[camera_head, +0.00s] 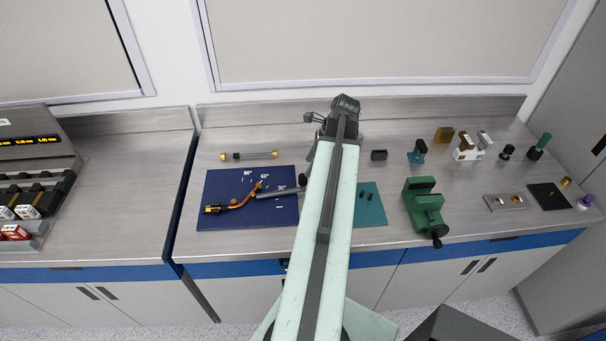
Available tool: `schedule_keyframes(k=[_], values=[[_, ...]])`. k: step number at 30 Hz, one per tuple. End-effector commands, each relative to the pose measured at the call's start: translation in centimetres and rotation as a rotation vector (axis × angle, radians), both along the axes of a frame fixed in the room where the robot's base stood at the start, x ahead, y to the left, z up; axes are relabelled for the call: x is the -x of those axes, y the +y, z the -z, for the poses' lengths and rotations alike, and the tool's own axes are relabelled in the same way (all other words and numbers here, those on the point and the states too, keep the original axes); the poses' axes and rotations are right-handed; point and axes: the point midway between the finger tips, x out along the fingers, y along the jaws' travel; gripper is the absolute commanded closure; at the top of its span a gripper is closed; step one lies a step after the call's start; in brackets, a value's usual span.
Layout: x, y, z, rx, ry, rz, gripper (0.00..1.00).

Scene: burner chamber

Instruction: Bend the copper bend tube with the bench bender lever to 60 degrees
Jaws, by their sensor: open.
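The copper bend tube (240,200) lies on the dark blue mat left of my arm, with a dark and brass fitting (214,208) at its left end. It looks bent near its middle. A grey bar (275,193), apparently the bender lever, runs right from the tube to a dark knob (303,180) beside my arm. Small white angle labels surround the tube, too small to read. My gripper (312,118) seems to be the small dark pronged part at the arm's far end, open and empty, above and beyond the mat, apart from the lever.
A brass-ended rod (248,155) lies behind the blue mat (222,180). Right of my arm are a teal mat (372,212), a green vise (424,205), a metal plate (506,202) and several small fittings. Left is a labelled rack (30,195); the counter beside it is bare.

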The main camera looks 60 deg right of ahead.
Motion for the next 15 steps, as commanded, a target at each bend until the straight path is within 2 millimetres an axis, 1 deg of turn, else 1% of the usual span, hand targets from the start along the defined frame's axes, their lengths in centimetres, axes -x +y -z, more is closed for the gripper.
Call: schedule_keyframes(k=[1,5,8,11,15], values=[[0.4,-0.3,-0.1,-0.005,-0.001,0.018,0.48],[0.4,-0.2,0.2,-0.005,-0.001,0.021,0.48],[0.1,-0.1,0.9,-0.005,-0.001,0.019,0.48],[-0.3,0.1,2.3,-0.005,0.000,0.016,0.48],[-1.1,0.5,4.8,-0.005,0.000,0.016,0.48]])
